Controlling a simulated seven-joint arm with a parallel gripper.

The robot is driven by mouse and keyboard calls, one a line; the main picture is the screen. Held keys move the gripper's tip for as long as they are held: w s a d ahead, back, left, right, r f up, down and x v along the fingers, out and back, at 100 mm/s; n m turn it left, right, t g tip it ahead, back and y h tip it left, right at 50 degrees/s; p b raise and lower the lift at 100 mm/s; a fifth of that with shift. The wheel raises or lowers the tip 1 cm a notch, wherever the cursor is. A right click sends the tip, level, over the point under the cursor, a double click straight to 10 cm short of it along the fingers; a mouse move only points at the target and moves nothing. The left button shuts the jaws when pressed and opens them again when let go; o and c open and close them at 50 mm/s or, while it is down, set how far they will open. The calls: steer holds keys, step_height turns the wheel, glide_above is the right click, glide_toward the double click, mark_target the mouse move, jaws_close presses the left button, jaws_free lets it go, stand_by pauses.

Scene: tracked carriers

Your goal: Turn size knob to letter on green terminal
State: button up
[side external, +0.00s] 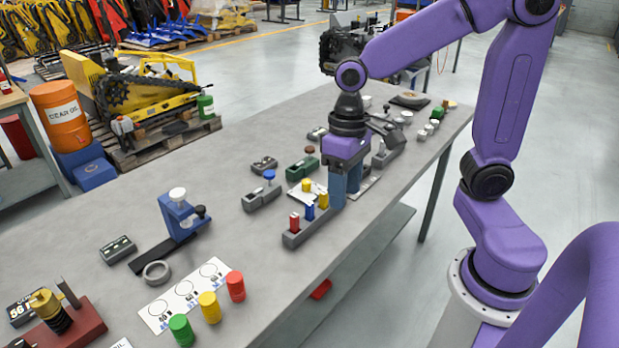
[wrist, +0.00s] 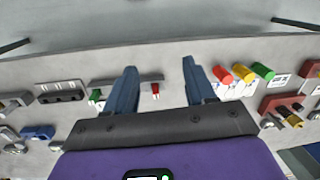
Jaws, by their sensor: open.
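A green box-shaped terminal (side external: 302,168) stands on the workbench near its middle, in the side external view. A dark red-brown round knob (side external: 309,150) shows at its top; any letters are too small to read. My gripper (side external: 346,190) points down, to the right of the terminal and apart from it, behind a grey rack of coloured blocks. In the wrist view the two blue fingers of my gripper (wrist: 160,68) are spread wide, with nothing held between them. I cannot make out the green terminal in the wrist view.
The grey rack (side external: 292,241) holds red, blue and yellow blocks close to my fingers. A grey box with a blue knob (side external: 269,175) stands left of the terminal. Red, yellow and green cylinders (side external: 208,306) stand by a printed card at the near end.

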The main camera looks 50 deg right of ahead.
steer(key=w+d+m+y, duration=0.1)
steer(key=w+d+m, duration=0.3)
steer(key=w+m, duration=0.4)
steer(key=m+y, duration=0.2)
steer(key=m, duration=0.6)
glide_above(307, 181)
steer(key=s+a, duration=0.3)
steer(key=s, duration=0.2)
steer(key=w+d+f+m+t, duration=0.1)
steer(key=w+d+m, duration=0.15)
steer(key=d, duration=0.25)
steer(key=w+d+f+m+t, duration=0.1)
steer(key=d+m, duration=0.2)
steer(key=d, duration=0.2)
steer(key=x, duration=1.7)
steer(key=shift+a+r, duration=0.15)
steer(key=shift+a, duration=0.25)
jaws_close()
